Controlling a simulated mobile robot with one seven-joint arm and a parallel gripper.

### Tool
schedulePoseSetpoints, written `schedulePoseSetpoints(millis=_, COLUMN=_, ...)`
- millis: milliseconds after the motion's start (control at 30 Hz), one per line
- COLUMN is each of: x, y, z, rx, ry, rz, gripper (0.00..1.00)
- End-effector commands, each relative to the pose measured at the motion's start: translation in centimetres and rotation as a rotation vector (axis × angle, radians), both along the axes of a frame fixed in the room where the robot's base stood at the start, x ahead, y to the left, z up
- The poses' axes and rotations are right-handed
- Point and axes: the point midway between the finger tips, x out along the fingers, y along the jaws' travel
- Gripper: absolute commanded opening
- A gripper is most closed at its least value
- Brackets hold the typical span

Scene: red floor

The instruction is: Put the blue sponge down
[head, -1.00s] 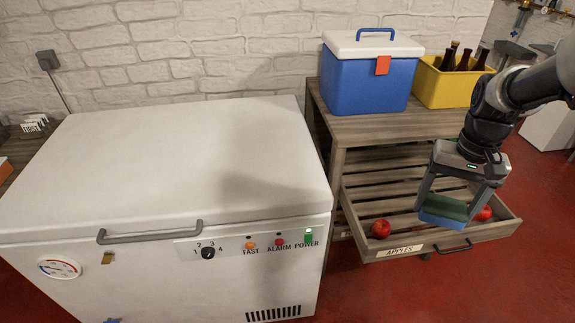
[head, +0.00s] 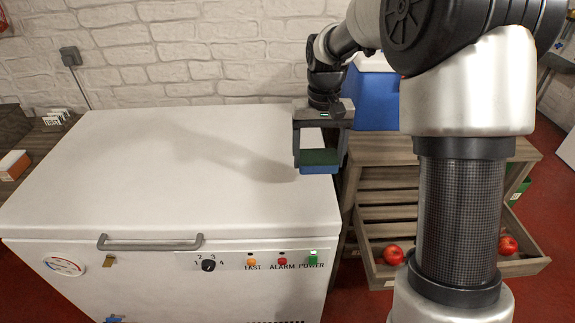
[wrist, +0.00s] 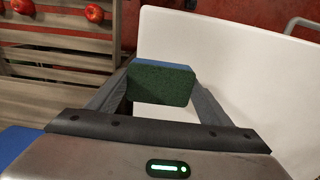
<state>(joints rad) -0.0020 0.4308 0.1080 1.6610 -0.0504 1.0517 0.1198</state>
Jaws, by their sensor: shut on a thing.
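The blue sponge (head: 319,168) has a dark green top layer. My gripper (head: 319,160) is shut on it, with a finger on each side. In the head view the sponge hangs over the right end of the white freezer lid (head: 150,160). In the wrist view the sponge (wrist: 161,84) sits between my fingertips, green face toward the camera, with the white lid (wrist: 230,60) behind it. I cannot tell how high it is above the lid.
An open drawer (head: 380,272) with red apples (head: 393,255) is right of the freezer. A blue cooler (head: 376,100) stands on the wooden rack, partly behind my arm. The freezer lid is clear. A grey handle (head: 150,244) runs along its front.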

Motion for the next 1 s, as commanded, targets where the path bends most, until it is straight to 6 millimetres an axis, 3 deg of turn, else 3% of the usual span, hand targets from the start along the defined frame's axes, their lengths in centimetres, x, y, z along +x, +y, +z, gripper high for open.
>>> schedulePoseSetpoints(millis=100, x=3.6, y=3.8, z=1.2, rx=0.0, ry=0.001, rz=0.008, gripper=0.52)
schedulePoseSetpoints(millis=300, x=6.3, y=7.4, z=1.5, rx=-0.002, ry=0.002, rz=0.002, gripper=0.52)
schedulePoseSetpoints(millis=1000, x=6.4, y=7.6, z=-8.1, rx=-0.002, ry=0.003, rz=0.0, gripper=0.52)
